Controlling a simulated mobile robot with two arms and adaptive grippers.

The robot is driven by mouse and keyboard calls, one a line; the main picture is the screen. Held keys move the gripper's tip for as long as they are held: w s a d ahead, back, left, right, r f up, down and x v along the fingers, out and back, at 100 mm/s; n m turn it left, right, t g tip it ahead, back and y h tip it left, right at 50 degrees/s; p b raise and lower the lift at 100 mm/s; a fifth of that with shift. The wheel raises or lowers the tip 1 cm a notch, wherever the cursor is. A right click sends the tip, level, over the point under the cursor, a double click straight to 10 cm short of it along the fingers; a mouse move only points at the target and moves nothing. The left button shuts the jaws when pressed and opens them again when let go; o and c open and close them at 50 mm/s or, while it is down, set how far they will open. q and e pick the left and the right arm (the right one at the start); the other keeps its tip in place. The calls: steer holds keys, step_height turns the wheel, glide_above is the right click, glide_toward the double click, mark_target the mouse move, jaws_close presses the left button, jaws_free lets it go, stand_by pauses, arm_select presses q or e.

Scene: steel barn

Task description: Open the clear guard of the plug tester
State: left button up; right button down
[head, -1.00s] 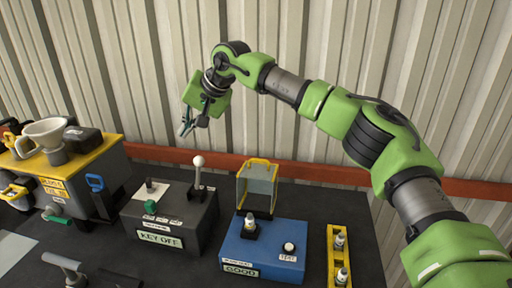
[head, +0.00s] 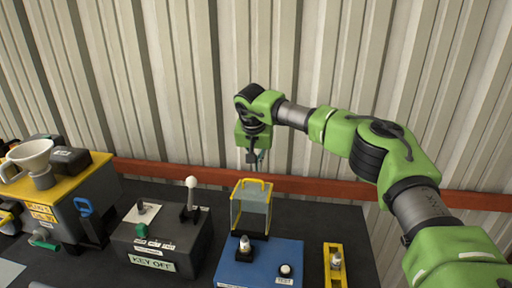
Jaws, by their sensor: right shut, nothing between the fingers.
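The plug tester is a blue box (head: 262,262) on the dark bench, with a dark-based plug (head: 244,247) and a white round TEST button (head: 285,269) on top. Its clear guard (head: 251,211), edged in yellow, stands raised at the back of the box. The plug in front of it is uncovered. My right gripper (head: 254,158) is shut and empty, pointing down above the guard's yellow top edge. It looks apart from the guard, though the depth gap is hard to judge. My left gripper is not in view.
A dark KEY OFF box (head: 160,243) with a white-knobbed lever (head: 191,192) stands left of the tester. A yellow rack (head: 334,252) stands to the right. A yellow-topped unit with a funnel (head: 32,158) is at far left. A red rail (head: 310,186) and ribbed wall rise behind.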

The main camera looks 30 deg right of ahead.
mark_target(255, 187)
steer(key=s, duration=0.1)
steer(key=s+a+p, duration=0.1)
steer(key=s+a, duration=0.1)
steer(key=shift+a+r, duration=0.15)
steer(key=shift+r, duration=0.1)
steer(key=shift+s+a+f+p, duration=0.15)
steer(key=shift+p, duration=0.15)
